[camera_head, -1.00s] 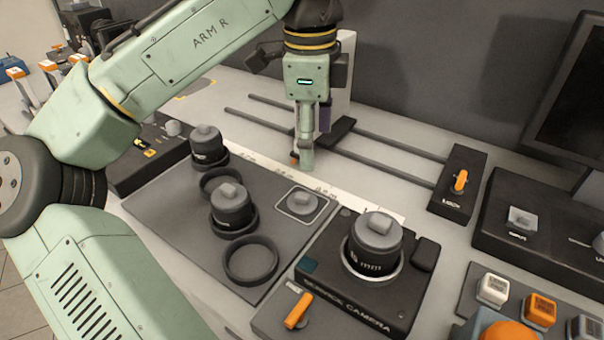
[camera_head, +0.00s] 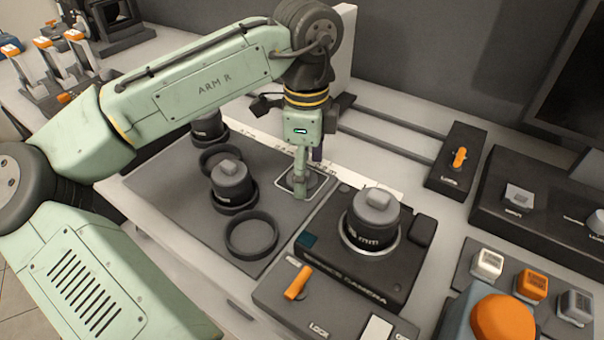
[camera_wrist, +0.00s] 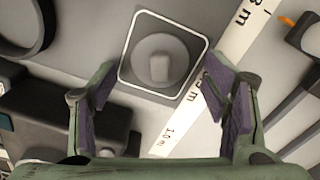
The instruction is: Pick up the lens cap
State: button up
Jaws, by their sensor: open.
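The lens cap (camera_wrist: 160,62) is a grey disc with a raised grip block. It lies inside a white-outlined square on the dark mat, and shows in the wrist view at top centre. In the head view my gripper (camera_head: 301,190) hangs down over that square and hides most of the cap (camera_head: 318,178). In the wrist view my gripper (camera_wrist: 165,105) is open, with purple-padded fingers apart to the left and right. The cap lies beyond the fingertips, between their lines, with nothing held.
A camera body (camera_head: 345,262) with a capped lens (camera_head: 371,220) stands right of the square. A capped lens (camera_head: 231,186) and an empty ring (camera_head: 251,234) are on the mat (camera_head: 165,192) to the left. A white ruler strip (camera_wrist: 200,105) runs behind the square.

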grip_shut()
dwell(0.9)
